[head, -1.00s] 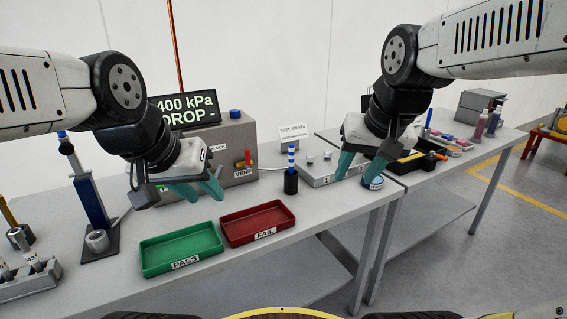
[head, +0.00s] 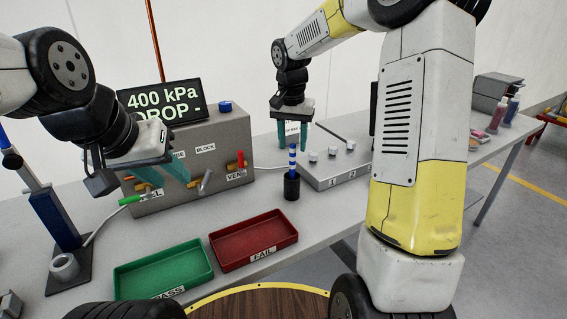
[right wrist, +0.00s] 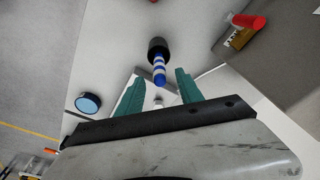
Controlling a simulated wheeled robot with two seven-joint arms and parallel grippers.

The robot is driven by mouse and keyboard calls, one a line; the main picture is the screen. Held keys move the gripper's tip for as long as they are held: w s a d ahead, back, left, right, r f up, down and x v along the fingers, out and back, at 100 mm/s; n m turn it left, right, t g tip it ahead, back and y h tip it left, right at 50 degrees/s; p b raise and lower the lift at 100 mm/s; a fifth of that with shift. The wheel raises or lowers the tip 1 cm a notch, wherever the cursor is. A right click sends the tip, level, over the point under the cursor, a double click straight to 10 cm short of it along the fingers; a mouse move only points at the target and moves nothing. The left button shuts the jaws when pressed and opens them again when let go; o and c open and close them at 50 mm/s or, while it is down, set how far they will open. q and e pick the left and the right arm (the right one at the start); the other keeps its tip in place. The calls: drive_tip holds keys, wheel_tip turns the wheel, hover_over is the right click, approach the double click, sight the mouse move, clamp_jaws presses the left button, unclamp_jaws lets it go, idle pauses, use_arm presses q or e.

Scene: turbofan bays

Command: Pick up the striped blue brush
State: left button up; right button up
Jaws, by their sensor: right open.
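The striped blue brush (head: 292,159) stands upright in a small black cup (head: 291,187) on the bench, with its blue-and-white striped handle showing above the rim. In the right wrist view the brush (right wrist: 158,72) lies in front of and between the fingers, with the black cup (right wrist: 157,47) beyond it. My right gripper (head: 292,142) is open and empty, pointing down near the brush top; it also shows in the right wrist view (right wrist: 157,92). I cannot tell whether a finger touches the brush. My left gripper (head: 170,180) hangs before the grey test box, fingers apart and empty.
A green PASS tray (head: 160,268) and a red FAIL tray (head: 255,240) lie in front. A grey test box (head: 200,140) with valve levers stands behind, left of the cup. A low grey block (head: 340,165) with knobs stands right of the cup.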

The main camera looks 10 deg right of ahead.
sight(293, 159)
drive_tip(key=f, duration=0.6)
drive_tip(key=shift+w+d+f, duration=0.1)
drive_tip(key=shift+w+f, duration=0.1)
drive_tip(key=shift+w, duration=0.1)
drive_tip(key=shift+c, duration=0.3)
clamp_jaws()
